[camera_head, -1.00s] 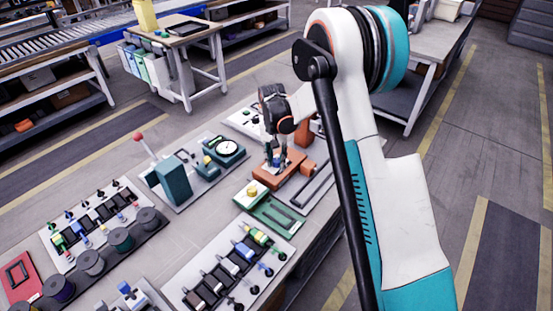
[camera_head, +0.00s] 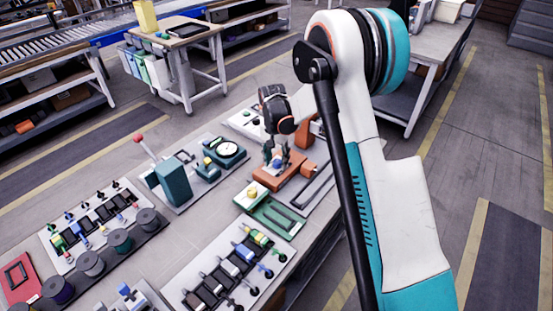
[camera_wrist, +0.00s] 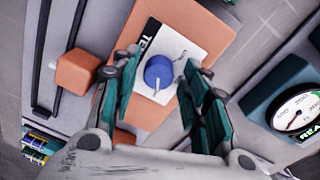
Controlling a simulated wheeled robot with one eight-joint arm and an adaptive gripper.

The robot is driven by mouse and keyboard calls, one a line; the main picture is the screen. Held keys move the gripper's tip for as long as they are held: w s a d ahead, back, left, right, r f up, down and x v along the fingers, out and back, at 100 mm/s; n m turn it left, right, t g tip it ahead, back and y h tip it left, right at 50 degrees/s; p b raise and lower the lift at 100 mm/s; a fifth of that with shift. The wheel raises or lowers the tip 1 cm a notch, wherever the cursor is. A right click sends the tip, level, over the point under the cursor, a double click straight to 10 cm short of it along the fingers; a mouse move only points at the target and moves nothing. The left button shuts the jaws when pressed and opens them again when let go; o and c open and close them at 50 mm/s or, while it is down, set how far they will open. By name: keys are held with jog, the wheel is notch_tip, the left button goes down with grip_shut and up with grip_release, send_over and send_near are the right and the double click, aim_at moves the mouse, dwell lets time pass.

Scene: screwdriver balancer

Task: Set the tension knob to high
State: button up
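The tension knob (camera_wrist: 158,72) is a round blue dial on a white label plate (camera_wrist: 190,42) with partly hidden black lettering. The plate sits on an orange block (camera_wrist: 215,12), which also shows in the head view (camera_head: 296,181). The knob shows small and blue in the head view (camera_head: 277,164). My gripper (camera_wrist: 150,72) points down over the knob, with one finger on each side of it. The fingers are open, and gaps show between them and the knob. In the head view my gripper (camera_head: 275,157) hangs over the orange block. I cannot read the knob's setting.
A dial gauge (camera_wrist: 297,112) stands right of the block in the wrist view. A small orange cube (camera_wrist: 77,70) and dark rails (camera_wrist: 58,55) lie to the left. A green tray (camera_head: 270,217) and a rack of screwdrivers (camera_head: 230,270) are nearer on the bench.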

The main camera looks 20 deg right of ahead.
aim_at(275, 161)
dwell(0.3)
notch_tip(275, 161, up, 12)
jog(key=shift+w+a, duration=0.15)
jog(key=shift+a, duration=0.1)
dwell(0.6)
jog(key=s+r+n+t, duration=0.3)
jog(key=s+r, duration=1.1)
jog(key=s, duration=0.1)
jog(key=s+f+n+t, duration=0.1)
jog(key=s+n+t, duration=0.3)
jog(key=s, duration=1.5)
jog(key=shift+d+f+t, duration=0.3)
jog(key=shift+d+f, duration=0.05)
